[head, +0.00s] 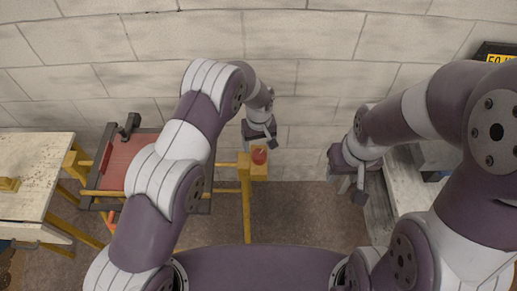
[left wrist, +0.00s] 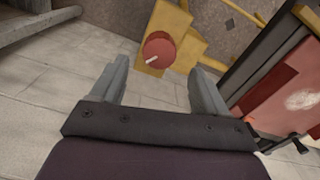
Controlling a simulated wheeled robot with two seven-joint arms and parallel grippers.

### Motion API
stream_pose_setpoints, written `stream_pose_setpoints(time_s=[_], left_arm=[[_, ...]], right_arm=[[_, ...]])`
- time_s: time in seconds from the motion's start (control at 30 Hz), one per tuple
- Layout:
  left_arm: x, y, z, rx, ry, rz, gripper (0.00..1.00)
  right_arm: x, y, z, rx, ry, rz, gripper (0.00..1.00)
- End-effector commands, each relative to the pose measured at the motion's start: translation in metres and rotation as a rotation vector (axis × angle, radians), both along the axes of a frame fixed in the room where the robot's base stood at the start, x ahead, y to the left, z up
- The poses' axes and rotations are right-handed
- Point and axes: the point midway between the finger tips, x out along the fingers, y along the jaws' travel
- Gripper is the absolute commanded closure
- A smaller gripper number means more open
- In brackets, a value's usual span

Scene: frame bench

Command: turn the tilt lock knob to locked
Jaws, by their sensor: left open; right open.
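The tilt lock knob (head: 259,156) is a round red knob with a white pointer line, on a yellow block (head: 259,172) at the right end of a yellow frame. In the left wrist view the knob (left wrist: 159,50) lies ahead of my left gripper, between the lines of its fingers, and its white mark points to the lower left. My left gripper (head: 261,142) is open and empty, just behind the knob in the head view; the wrist view shows a gap between fingers and knob. My right gripper (head: 350,190) is open and empty, well to the right.
A dark-edged frame with a red panel (head: 128,160) is left of the knob, partly hidden by my left arm. A wooden table (head: 30,180) stands at the far left. A pale bench (head: 400,190) is at the right. A block wall (head: 310,60) runs behind.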

Motion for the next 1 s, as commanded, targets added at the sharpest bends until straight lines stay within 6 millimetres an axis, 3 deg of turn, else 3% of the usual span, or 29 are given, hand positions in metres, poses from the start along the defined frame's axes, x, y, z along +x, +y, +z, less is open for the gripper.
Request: stream_pose_setpoints(time_s=[0.03, 0.3, 0.67, 0.83, 1.0], left_arm=[[-0.001, 0.001, -0.008, 0.001, 0.003, 0.0, 0.25], [0.001, 0.0, -0.053, -0.001, -0.002, 0.0, 0.25], [0.001, 0.0, -0.061, -0.001, -0.004, -0.001, 0.25], [0.001, 0.0, -0.061, -0.001, -0.004, -0.001, 0.8], [0.001, 0.0, -0.061, 0.0, -0.004, -0.004, 0.81]], right_arm=[[0.0, 0.0, 0.01, 0.0, 0.0, 0.0, 0.56], [0.0, 0.0, 0.021, 0.0, 0.0, 0.0, 0.56], [0.0, 0.0, 0.021, 0.0, 0.0, 0.0, 0.56], [0.0, 0.0, 0.021, 0.0, 0.0, 0.0, 0.56], [0.0, 0.0, 0.02, 0.0, 0.0, 0.0, 0.56]])
